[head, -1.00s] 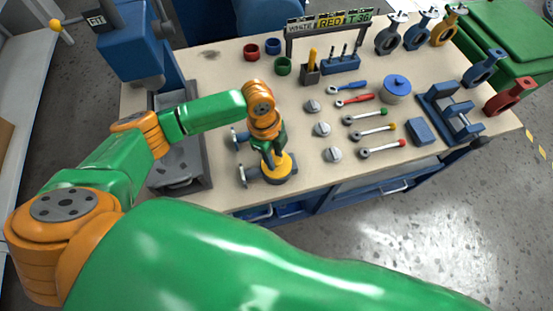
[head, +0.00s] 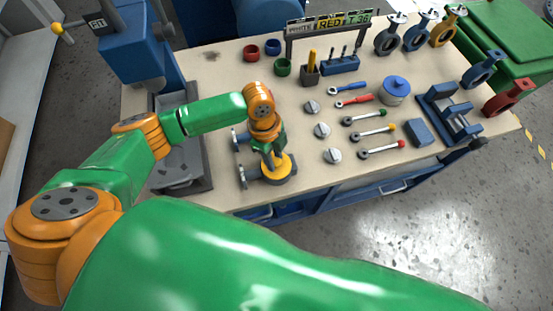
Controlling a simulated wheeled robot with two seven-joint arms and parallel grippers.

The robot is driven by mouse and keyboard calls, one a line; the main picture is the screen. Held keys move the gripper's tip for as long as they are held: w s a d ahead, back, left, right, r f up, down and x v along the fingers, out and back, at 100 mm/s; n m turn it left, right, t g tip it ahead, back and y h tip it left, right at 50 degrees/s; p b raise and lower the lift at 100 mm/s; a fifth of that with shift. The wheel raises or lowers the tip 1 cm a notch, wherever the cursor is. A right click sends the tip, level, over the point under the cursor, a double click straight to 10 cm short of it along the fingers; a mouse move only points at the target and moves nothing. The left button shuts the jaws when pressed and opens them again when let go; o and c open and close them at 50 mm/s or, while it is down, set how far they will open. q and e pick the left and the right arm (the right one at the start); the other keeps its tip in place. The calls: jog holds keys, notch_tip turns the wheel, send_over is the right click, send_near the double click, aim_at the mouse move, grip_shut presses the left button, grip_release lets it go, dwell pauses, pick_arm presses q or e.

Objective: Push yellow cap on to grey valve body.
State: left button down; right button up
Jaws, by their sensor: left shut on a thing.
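My left gripper (head: 270,155) points down at the front left of the workbench. It is shut on the yellow cap (head: 284,172), a round yellow piece low over the bench. A grey valve body (head: 247,175) with a flange lies right beside the cap, on its left. Part of it is hidden by the cap and gripper, so I cannot tell whether the cap touches it or sits on it. Another grey flanged part (head: 236,137) shows just behind, partly covered by my arm. My right gripper is not in view.
Grey knobs (head: 322,130) and several ratchets (head: 378,132) lie to the right. A blue lidded pot (head: 397,86), a vise (head: 450,112) and coloured valve bodies stand farther right. A small dark shape (head: 478,144) shows at the front right edge.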

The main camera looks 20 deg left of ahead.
aim_at(274, 160)
pick_arm(q)
jog(key=shift+c, duration=2.4)
grip_release()
jog(key=shift+r, duration=0.1)
notch_tip(274, 160, up, 7)
jog(key=p, duration=0.8)
jog(key=shift+r, duration=0.1)
